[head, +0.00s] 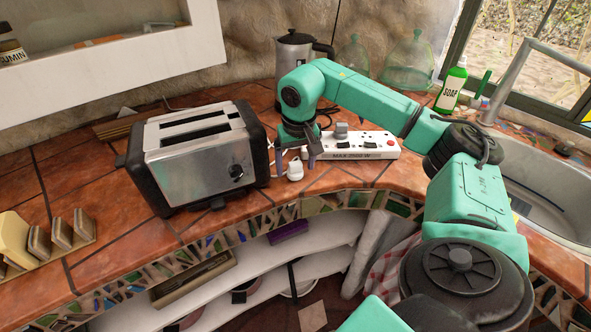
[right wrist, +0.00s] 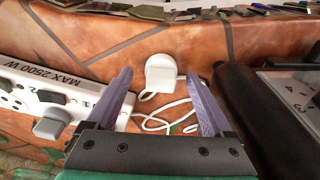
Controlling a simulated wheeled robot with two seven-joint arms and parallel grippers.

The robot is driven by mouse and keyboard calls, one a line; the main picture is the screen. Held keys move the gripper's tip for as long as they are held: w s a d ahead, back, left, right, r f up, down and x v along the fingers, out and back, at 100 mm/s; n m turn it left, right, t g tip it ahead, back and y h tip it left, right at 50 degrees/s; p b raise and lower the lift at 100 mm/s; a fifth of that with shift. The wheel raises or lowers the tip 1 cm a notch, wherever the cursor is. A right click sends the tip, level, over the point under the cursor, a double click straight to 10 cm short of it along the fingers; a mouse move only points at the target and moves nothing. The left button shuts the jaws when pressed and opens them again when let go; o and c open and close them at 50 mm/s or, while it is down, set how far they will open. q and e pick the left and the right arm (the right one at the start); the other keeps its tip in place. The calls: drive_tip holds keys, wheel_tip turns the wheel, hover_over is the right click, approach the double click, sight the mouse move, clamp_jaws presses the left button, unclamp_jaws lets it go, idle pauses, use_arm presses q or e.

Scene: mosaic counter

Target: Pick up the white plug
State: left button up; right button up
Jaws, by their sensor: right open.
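The white plug (head: 295,171) lies on the tiled counter near its front edge, between the toaster and the power strip. In the right wrist view the plug (right wrist: 160,73) lies ahead, between the two fingertips, with its white cord curling back toward the palm. My right gripper (head: 296,157) is open and empty. In the right wrist view its fingers (right wrist: 160,77) stand either side of the plug, with gaps on both sides and no visible contact. How far the fingertips are above the counter is hard to tell. My left gripper is not in view.
A chrome toaster (head: 195,155) stands close left of the gripper. A white power strip (head: 355,154) with a grey plug (head: 341,130) lies close right. A kettle (head: 296,62) stands behind; a sink (head: 545,190) and soap bottle (head: 451,87) are at right. The counter's mosaic edge is just in front.

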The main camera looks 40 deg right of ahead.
drive_tip(key=c, duration=1.3)
drive_tip(key=shift+r, duration=0.1)
drive_tip(key=shift+c, duration=0.2)
